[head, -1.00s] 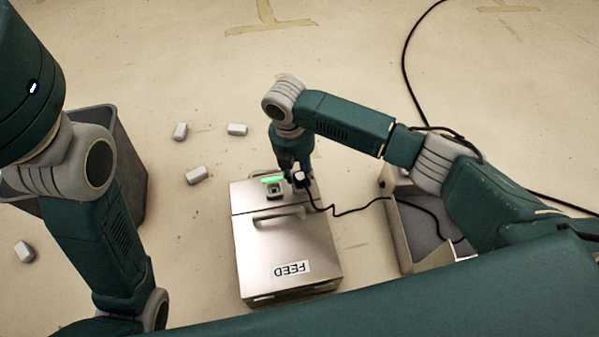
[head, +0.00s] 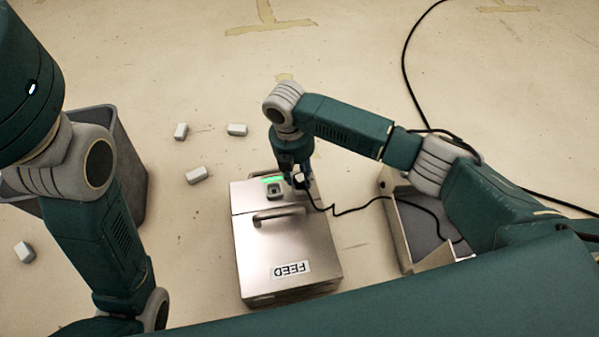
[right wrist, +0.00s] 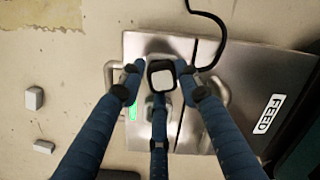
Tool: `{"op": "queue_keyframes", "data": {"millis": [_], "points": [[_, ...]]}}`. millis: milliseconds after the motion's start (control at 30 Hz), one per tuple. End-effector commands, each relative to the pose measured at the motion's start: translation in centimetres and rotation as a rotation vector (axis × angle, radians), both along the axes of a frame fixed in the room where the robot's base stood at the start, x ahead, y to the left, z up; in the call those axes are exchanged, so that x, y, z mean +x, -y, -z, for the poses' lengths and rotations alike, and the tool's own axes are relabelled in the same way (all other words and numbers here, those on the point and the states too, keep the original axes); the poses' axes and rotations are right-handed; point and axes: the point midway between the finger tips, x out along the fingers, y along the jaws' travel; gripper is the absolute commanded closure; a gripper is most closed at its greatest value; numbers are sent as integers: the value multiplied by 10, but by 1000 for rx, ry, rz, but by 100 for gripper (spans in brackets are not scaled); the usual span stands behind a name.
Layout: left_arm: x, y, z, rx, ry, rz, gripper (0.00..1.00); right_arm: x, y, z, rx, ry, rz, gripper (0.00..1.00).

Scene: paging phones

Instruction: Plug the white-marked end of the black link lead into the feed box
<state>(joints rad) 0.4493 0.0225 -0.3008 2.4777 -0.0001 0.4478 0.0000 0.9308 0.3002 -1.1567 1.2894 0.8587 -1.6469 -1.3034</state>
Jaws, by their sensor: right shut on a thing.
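The steel feed box (head: 288,240) stands on the floor with a FEED label, a lid handle, a green light and a grey socket (head: 274,192) near its far end. My right gripper (head: 299,178) points down over that far end, just right of the socket. It is shut on the white-marked end (right wrist: 162,78) of the black link lead (head: 346,209), with its fingers around it in the right wrist view (right wrist: 160,90). The underside of this end is hidden, so I cannot tell whether it is seated. My left gripper is out of view.
A dark grey bin (head: 130,160) stands at the left behind my left arm. Several small light blocks (head: 197,175) lie on the floor. An open tray (head: 398,238) stands right of the box, with the lead passing over it. A black cable (head: 405,70) curves across the right floor.

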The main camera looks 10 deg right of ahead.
Motion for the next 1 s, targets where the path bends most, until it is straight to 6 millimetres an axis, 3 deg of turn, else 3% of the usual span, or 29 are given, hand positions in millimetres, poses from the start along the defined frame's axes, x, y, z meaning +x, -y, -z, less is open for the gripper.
{"op": "queue_keyframes", "data": {"millis": [33, 133, 533, 1000], "points": [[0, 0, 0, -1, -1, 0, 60, 0, 0, 0, 0, 0, 0, 63], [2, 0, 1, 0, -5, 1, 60, 0, 0, 0, 0, 0, 0, 45], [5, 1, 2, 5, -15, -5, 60, 1, -1, -8, 2, 2, -1, 45], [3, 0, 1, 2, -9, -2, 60, 0, -12, -98, 1, 3, -1, 45]]}}
